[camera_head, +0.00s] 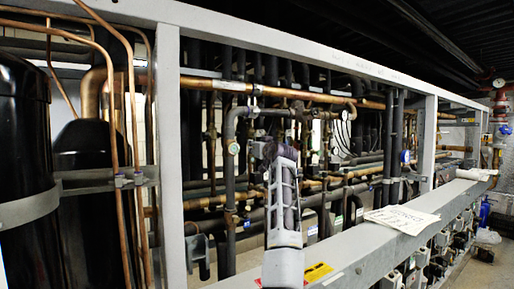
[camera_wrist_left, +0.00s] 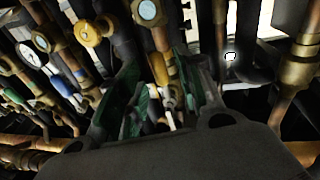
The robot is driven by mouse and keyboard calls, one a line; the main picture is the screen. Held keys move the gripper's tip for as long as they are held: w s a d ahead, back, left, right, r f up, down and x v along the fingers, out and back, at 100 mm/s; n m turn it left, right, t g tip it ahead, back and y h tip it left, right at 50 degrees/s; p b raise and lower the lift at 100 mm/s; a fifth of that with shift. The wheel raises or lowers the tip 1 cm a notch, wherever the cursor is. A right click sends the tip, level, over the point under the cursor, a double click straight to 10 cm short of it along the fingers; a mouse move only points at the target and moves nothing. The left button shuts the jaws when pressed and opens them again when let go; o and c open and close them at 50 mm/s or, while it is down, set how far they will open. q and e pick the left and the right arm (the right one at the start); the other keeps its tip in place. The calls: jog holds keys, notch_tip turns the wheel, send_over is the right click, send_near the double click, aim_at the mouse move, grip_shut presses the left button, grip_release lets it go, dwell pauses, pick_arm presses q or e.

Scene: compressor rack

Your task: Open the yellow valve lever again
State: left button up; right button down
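A yellow lever-like part (camera_wrist_left: 162,70) shows among the pipes in the left wrist view, between and beyond the fingertips of my left gripper (camera_wrist_left: 158,75). Its fingers, dark with green inner faces, stand apart with a gap between them, and I see no contact with the yellow part. In the head view my left arm reaches up into the rack, with the left gripper (camera_head: 280,152) small and dark among the pipes. The yellow lever cannot be made out there. My right gripper is in neither view.
Copper and black pipes (camera_head: 300,94) crowd the rack behind the grey frame (camera_head: 171,150). A round yellow fitting (camera_wrist_left: 91,34) and several gauges sit near the gripper in the wrist view. Papers (camera_head: 402,219) lie on the front grey beam (camera_head: 350,262). Black tanks (camera_head: 25,150) stand at left.

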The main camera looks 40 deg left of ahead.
pick_arm(q)
jog(key=v, duration=1.1)
jog(key=shift+d, duration=0.3)
jog(key=shift+s+f, duration=0.1)
dwell(0.4)
